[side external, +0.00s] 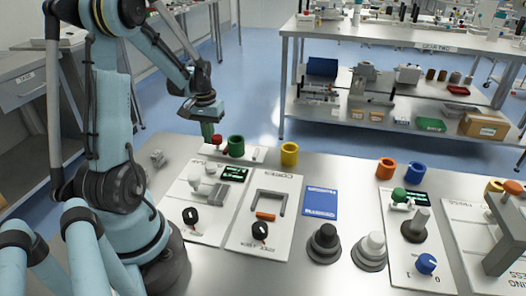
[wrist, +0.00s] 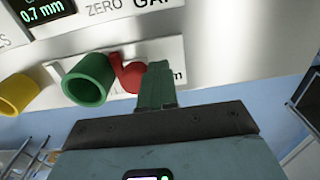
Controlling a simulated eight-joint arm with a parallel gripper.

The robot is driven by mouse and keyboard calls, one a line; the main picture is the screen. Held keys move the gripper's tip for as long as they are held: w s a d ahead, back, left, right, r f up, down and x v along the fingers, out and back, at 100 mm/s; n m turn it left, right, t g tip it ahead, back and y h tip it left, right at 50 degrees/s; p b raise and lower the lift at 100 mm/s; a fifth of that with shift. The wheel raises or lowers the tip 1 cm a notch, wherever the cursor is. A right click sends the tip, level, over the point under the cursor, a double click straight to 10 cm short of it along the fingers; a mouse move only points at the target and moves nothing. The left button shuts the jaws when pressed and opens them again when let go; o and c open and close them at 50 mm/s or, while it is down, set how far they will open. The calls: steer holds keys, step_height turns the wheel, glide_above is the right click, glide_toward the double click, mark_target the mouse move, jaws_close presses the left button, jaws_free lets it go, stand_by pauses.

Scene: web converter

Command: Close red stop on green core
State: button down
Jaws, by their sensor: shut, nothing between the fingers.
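The green core (side external: 236,146) is a hollow cylinder standing on a white strip near the table's far edge; it also shows in the wrist view (wrist: 88,80). The red stop (side external: 217,142) is a small red knob-shaped piece on the same strip, just left of the green core. In the wrist view the red stop (wrist: 128,72) lies between the green core and my fingers, seeming to touch or nearly touch both. My gripper (side external: 207,132) points down beside the red stop, on its left. In the wrist view its green fingers (wrist: 158,78) are together, with nothing between them.
A yellow core (side external: 289,153) stands right of the strip; orange (side external: 386,168) and blue (side external: 416,172) ones stand farther right. A gauge panel with a small display (side external: 234,174) lies in front of the strip. A blue card (side external: 320,203) lies flat mid-table.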

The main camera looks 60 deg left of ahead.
mark_target(218, 136)
steer(key=shift+w+d, duration=1.1)
stand_by(1.4)
steer(key=shift+s+a, duration=0.1)
steer(key=shift+s+a, duration=0.25)
steer(key=shift+s+a, duration=0.1)
steer(key=shift+s, duration=0.05)
stand_by(0.3)
steer(key=shift+r, duration=0.15)
steer(key=shift+r, duration=3.35)
steer(key=w+d+r+m+t, duration=0.1)
steer(key=d+r+m+t, duration=0.1)
steer(key=d, duration=1.1)
steer(key=w+d+r+m+t, duration=0.1)
steer(key=d+m+t, duration=0.4)
steer(key=d, duration=0.9)
steer(key=shift+r+m, duration=0.5)
steer(key=shift+m, duration=0.5)
